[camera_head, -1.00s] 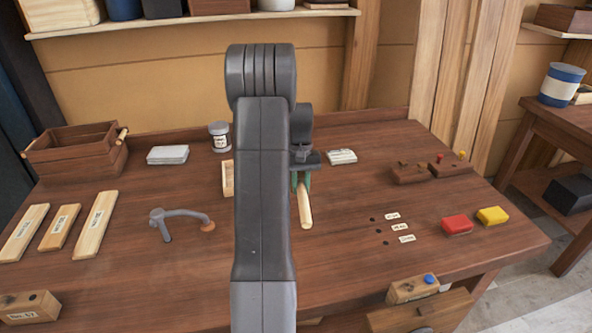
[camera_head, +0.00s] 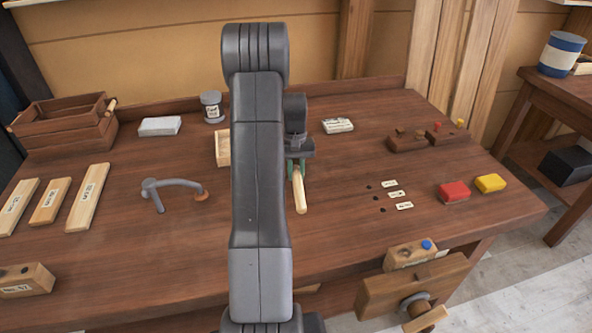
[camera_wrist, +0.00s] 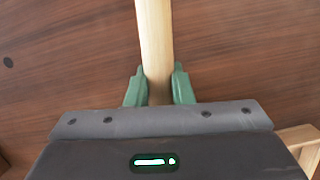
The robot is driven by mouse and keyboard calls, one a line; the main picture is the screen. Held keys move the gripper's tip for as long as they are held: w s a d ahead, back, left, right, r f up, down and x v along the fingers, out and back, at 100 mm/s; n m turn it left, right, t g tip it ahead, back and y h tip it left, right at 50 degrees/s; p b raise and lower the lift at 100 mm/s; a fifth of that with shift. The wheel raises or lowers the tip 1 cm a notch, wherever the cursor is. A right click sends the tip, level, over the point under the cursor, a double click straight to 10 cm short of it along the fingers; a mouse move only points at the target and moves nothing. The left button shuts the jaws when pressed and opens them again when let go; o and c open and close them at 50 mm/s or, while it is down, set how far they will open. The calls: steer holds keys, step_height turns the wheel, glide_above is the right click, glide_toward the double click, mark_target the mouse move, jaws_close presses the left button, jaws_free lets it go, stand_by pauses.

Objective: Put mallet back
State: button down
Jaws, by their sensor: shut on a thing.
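My gripper (camera_head: 298,166) is shut on a pale round wooden handle (camera_head: 300,193), held over the middle of the bench. In the wrist view the green fingers of my gripper (camera_wrist: 159,88) sit on both sides of the handle (camera_wrist: 154,40), which runs out of the top of the picture. In the head view the handle points toward the front of the bench. No mallet head shows in either view, so I cannot confirm that this is the mallet. My arm hides part of the bench to the left of the gripper.
Several labelled boards (camera_head: 87,197) and a grey curved tool (camera_head: 172,187) lie at left. A wooden crate (camera_head: 64,135) stands behind. Labelled holes (camera_head: 376,198), red (camera_head: 453,191) and yellow (camera_head: 490,183) blocks are at right. A vise-like wooden fixture (camera_head: 412,292) is at the front edge.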

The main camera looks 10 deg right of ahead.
steer(key=shift+f+b, duration=0.35)
steer(key=shift+f, duration=0.1)
stand_by(0.4)
steer(key=c, duration=1.2)
jaws_free()
steer(key=p+v, duration=0.2)
steer(key=v, duration=0.1)
steer(key=s+p+v, duration=0.1)
steer(key=v, duration=0.1)
steer(key=shift+r+p, duration=0.4)
steer(key=shift+r, duration=0.15)
steer(key=shift+s+r, duration=0.1)
steer(key=shift+r, duration=0.9)
